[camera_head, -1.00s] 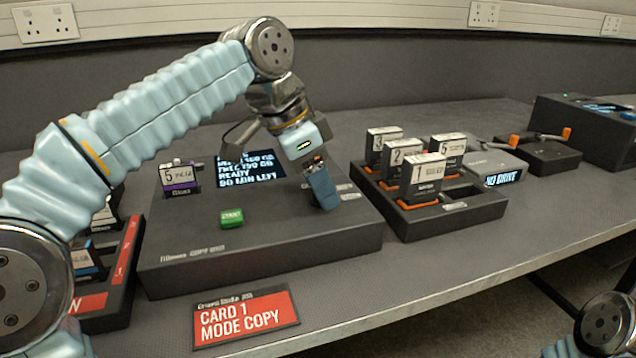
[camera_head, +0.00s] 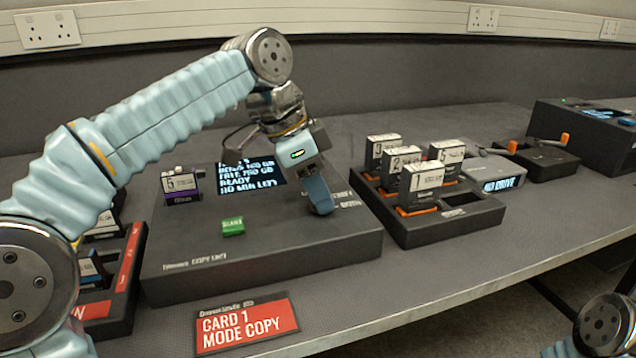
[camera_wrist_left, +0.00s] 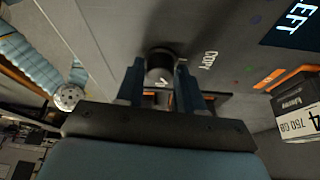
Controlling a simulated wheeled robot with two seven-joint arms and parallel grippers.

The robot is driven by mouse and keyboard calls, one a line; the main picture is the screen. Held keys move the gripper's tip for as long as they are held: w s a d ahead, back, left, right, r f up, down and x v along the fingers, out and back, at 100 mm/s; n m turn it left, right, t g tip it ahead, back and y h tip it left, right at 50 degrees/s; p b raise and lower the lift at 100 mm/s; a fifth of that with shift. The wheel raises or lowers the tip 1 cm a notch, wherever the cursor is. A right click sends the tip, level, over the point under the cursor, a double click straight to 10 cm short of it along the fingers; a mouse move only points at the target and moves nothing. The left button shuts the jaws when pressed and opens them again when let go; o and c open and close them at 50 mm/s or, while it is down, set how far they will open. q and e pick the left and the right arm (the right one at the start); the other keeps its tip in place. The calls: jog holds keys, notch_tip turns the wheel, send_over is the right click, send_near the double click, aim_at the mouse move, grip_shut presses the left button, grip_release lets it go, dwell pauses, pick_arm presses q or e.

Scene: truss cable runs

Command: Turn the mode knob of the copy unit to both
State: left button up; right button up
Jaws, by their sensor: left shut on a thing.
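The copy unit (camera_head: 270,255) is a dark slanted box with a lit screen (camera_head: 252,174) and a green start button (camera_head: 233,227). My left gripper (camera_head: 322,208) is over its right side, fingers pointing down. In the left wrist view the dark round mode knob (camera_wrist_left: 160,65) sits between the two blue fingers (camera_wrist_left: 160,85), which are shut on it. The word COPY is printed beside the knob; the other mode labels are partly hidden or too small to read. In the head view the fingers hide the knob. My right gripper is not in view.
A rack (camera_head: 455,225) with several cards stands to the right, close to the gripper. A red sign (camera_head: 247,324) reading CARD 1 MODE COPY lies in front. A drive box (camera_head: 494,177) is farther right.

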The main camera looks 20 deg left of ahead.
pick_arm(q)
jog(key=m+p, duration=0.1)
jog(key=m, duration=0.1)
jog(key=m+g+p, duration=0.1)
jog(key=m+p, duration=0.1)
jog(key=shift+w+r+g+h, duration=0.1)
jog(key=shift+r+g+h, duration=0.05)
jog(key=shift+g+h, duration=0.15)
jog(key=shift+m, duration=0.7)
jog(key=shift+w+m+g+p, duration=0.1)
jog(key=shift+m+g+p, duration=0.2)
jog(key=shift+m+g, duration=0.45)
jog(key=shift+m, duration=0.35)
jog(key=o, duration=1)
